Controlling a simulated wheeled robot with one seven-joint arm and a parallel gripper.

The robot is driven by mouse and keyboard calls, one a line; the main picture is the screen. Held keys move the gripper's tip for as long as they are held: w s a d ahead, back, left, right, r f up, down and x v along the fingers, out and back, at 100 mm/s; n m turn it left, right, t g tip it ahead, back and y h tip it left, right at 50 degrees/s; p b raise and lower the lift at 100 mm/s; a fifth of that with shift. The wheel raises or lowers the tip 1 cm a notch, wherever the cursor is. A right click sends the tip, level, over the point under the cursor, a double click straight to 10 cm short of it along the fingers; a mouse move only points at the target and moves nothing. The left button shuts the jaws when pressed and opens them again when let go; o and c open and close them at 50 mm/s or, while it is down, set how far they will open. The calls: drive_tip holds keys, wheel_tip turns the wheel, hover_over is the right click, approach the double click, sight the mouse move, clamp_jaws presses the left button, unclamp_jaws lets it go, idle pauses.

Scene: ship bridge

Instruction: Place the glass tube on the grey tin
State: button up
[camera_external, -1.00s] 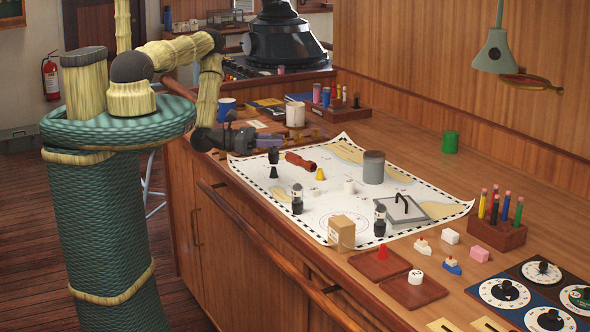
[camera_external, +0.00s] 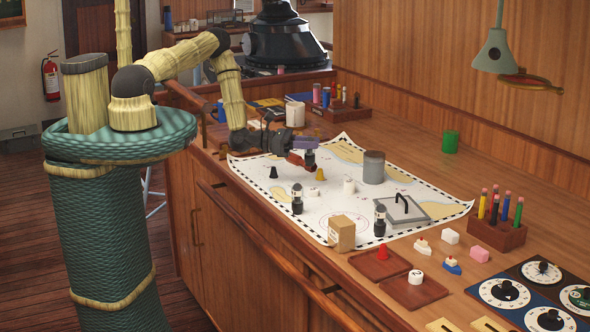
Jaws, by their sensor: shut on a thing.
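The grey tin (camera_external: 374,168) stands upright on the white chart, right of my gripper. My gripper (camera_external: 307,152) is shut on a small dark-ended thing (camera_external: 310,160) that looks like a glass tube of the same kind as two others on the chart. It is held above the chart, apart from the tin, and the gripper hides part of it. One similar tube (camera_external: 297,199) stands on the left of the chart. Another (camera_external: 380,221) stands nearer the front right.
A red-brown handled object (camera_external: 297,160) lies partly behind the gripper. A black cone (camera_external: 273,172), a yellow cone (camera_external: 320,174) and a white cylinder (camera_external: 349,187) stand on the chart. A grey plate with handle (camera_external: 405,211) and a cardboard box (camera_external: 341,233) are nearer the front.

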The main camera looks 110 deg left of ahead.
drive_tip(key=w+a+r+b, duration=0.3)
drive_tip(key=w+a, duration=0.4)
drive_tip(key=w, duration=0.3)
wheel_tip(320, 180, up, 8)
drive_tip(key=r+y+b, duration=0.1)
drive_tip(key=b, duration=0.3)
hover_over(374, 153)
drive_tip(key=shift+d+f+n, duration=0.15)
drive_tip(key=shift+f+n, duration=0.1)
drive_tip(key=shift+n, duration=0.05)
drive_tip(key=shift+f+p, duration=1.35)
drive_tip(key=shift+f, duration=1.55)
drive_tip(key=shift+f+p, duration=0.75)
drive_tip(key=shift+f, duration=1.35)
